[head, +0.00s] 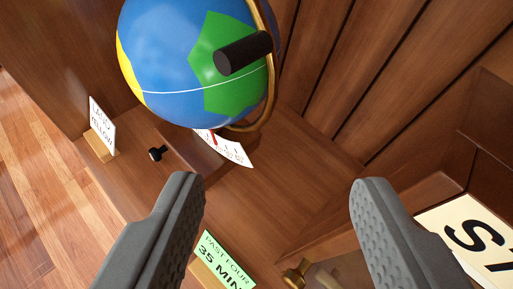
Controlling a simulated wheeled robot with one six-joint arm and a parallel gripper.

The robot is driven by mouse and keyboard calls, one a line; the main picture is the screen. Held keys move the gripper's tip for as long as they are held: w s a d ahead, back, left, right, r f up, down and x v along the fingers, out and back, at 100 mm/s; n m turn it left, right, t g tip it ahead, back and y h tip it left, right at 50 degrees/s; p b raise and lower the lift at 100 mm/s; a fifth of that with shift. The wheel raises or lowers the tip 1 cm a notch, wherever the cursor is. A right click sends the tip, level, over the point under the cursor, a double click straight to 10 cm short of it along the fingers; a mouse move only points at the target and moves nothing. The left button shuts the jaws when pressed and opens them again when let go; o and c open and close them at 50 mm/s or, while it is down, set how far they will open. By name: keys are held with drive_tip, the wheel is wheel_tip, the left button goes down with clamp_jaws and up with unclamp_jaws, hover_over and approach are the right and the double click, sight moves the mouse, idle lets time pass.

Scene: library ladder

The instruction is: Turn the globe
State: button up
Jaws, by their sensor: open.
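The globe (165,55) is at the top of the head view, cut off by the upper edge. It is blue with a green patch (228,88) facing me and yellow at its left side. A thin white line runs around it. A black cylindrical handle (240,54) sticks out over the green patch. A brass arc (269,100) curves around its right side. My gripper (277,190) is open and empty, its two grey fingers wide apart. It shows below the globe in the picture, apart from it.
Below the globe are a wooden block (190,155), a white paper dial (235,152) with a red mark and a black knob (155,153). Small signs stand left (102,127) and at the bottom (222,262). A brass piece (296,275) and a large lettered card (480,235) are lower right. Wooden panelling is behind.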

drive_tip(key=w+a+r+n+g, duration=0.2)
drive_tip(key=w+a+g, duration=0.1)
drive_tip(key=w, duration=0.5)
drive_tip(key=w+a+r+n+g+y, duration=0.1)
drive_tip(key=w+a+r+n+g, duration=0.1)
drive_tip(key=w+a, duration=0.4)
drive_tip(key=w+a+r+n+g, duration=0.2)
drive_tip(key=w+a+r+g, duration=0.1)
drive_tip(key=w, duration=0.7)
drive_tip(key=shift+w+a+r+g+y, duration=0.15)
drive_tip(key=shift+a+r+g+y, duration=0.25)
drive_tip(key=shift+a, duration=0.45)
drive_tip(key=shift+w+a+f, duration=0.15)
drive_tip(key=shift+w, duration=0.15)
drive_tip(key=shift+x, duration=1.25)
clamp_jaws()
